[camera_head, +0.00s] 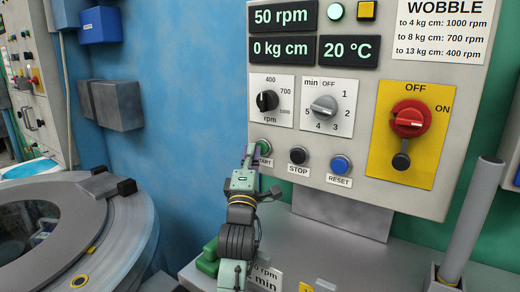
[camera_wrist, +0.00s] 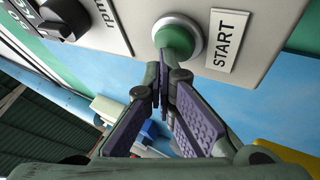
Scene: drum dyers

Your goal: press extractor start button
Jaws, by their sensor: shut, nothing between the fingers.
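My fingertips (camera_wrist: 163,75) are just below the button there. Whether they touch it, I cannot tell.
The black STOP button (camera_head: 298,155) and blue RESET button (camera_head: 340,164) are to the right of START. Above are the rpm dial (camera_head: 267,101) and timer dial (camera_head: 323,108). A red switch (camera_head: 409,118) sits on a yellow plate. A round drum (camera_head: 130,235) stands at lower left.

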